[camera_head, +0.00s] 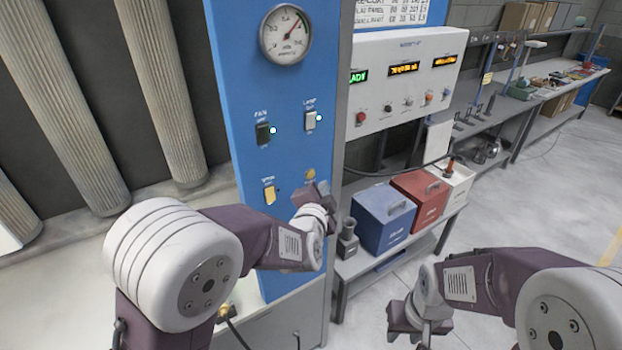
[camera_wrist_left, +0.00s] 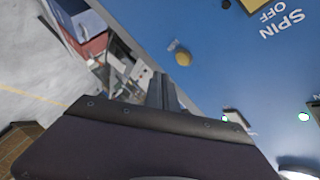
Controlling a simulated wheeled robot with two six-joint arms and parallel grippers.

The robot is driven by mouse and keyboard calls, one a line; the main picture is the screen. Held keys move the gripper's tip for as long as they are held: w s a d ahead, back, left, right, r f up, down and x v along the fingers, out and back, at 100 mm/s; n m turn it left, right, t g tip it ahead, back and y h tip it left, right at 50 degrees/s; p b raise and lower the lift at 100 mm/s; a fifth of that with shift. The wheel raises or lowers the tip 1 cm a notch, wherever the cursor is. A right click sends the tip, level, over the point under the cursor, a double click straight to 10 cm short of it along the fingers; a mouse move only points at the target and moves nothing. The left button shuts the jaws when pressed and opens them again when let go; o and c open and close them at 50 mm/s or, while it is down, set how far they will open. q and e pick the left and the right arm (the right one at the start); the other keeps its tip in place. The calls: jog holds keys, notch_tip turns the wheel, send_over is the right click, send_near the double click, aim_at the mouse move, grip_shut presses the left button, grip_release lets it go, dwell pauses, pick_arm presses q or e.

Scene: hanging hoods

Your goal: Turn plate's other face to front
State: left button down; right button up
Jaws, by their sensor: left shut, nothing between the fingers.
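A blue panel (camera_head: 245,90) stands in front of me. A small yellow rectangular piece (camera_head: 270,193) sits on it under a label. In the left wrist view this yellow piece (camera_wrist_left: 252,5) is cut by the top edge, beside the words SPIN OFF. A round brass-coloured knob (camera_head: 310,174) is to its right; it also shows in the left wrist view (camera_wrist_left: 181,54). I cannot tell which part is the task's plate. My left gripper (camera_head: 324,190) is shut and empty by the panel's right edge, just below the knob. My right gripper (camera_head: 404,318) is low, its jaws unclear.
Switches marked FAN (camera_head: 263,133) and LAMP (camera_head: 311,120) have green lights, below a gauge (camera_head: 286,34). Blue (camera_head: 383,218) and red (camera_head: 420,197) boxes stand on a low shelf right of the panel. Open floor (camera_head: 500,225) lies further right.

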aim_at(311, 174)
pick_arm(q)
jog(key=shift+w+a, duration=0.35)
jog(key=shift+w, duration=0.2)
jog(key=shift+w+a, duration=0.35)
jog(key=shift+w, duration=0.2)
dwell(1.2)
jog(key=shift+w+a, duration=0.25)
jog(key=shift+w, duration=0.05)
